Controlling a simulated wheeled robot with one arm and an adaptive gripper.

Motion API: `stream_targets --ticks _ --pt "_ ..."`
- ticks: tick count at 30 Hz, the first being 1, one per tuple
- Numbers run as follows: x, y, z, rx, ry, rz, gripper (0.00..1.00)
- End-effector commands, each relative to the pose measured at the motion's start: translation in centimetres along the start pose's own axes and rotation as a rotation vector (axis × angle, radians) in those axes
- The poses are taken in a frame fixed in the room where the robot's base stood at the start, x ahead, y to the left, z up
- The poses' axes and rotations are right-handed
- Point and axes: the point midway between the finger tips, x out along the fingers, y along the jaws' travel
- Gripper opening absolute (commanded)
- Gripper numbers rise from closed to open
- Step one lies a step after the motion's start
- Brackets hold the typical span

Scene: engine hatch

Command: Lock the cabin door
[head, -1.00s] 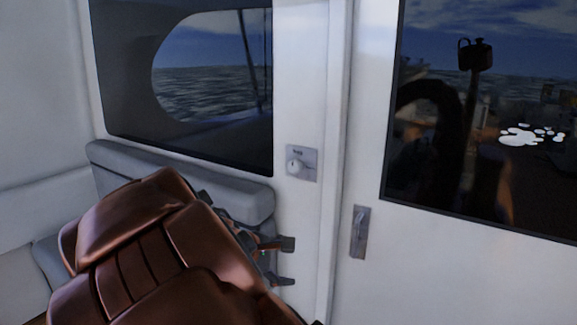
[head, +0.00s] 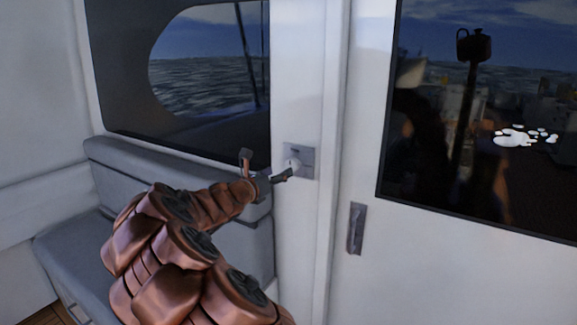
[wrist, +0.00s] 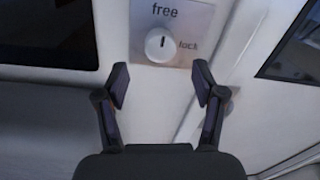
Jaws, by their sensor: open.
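The cabin door (head: 460,265) is white with a large dark window and a recessed handle (head: 356,229). Left of its frame, a grey lock plate (head: 303,160) carries a round knob, partly covered by my gripper in the head view. In the wrist view the plate (wrist: 196,18) reads "free" above and "lock" at the right. The white knob (wrist: 160,46) has its mark pointing up, toward "free". My gripper (wrist: 160,86) is open and empty, with its fingertips short of the knob and to either side of it. It also shows in the head view (head: 266,166) at the plate's left edge.
A grey padded seat (head: 110,170) lies left of the lock, under a dark-framed window (head: 120,60). The white door frame (head: 330,120) stands between lock and door. The wall around the plate is clear.

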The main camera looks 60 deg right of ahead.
Motion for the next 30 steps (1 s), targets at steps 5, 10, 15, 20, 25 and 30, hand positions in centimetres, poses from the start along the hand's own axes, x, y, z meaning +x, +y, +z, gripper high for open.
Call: stream_targets --ticks 5,10,15,20,25,30 --pt "2.5 -0.1 0.3 0.004 0.000 -0.002 0.69" --pt "4.5 -0.1 0.1 0.003 0.002 -0.002 0.69" --pt "5.7 -0.1 0.0 0.003 0.002 -0.002 0.69" --pt "6.0 -0.1 0.1 0.004 0.001 0.000 0.69" --pt "6.0 -0.1 0.0 0.004 0.001 0.000 0.69" --pt "6.0 -0.1 0.1 0.005 0.001 0.000 0.54"
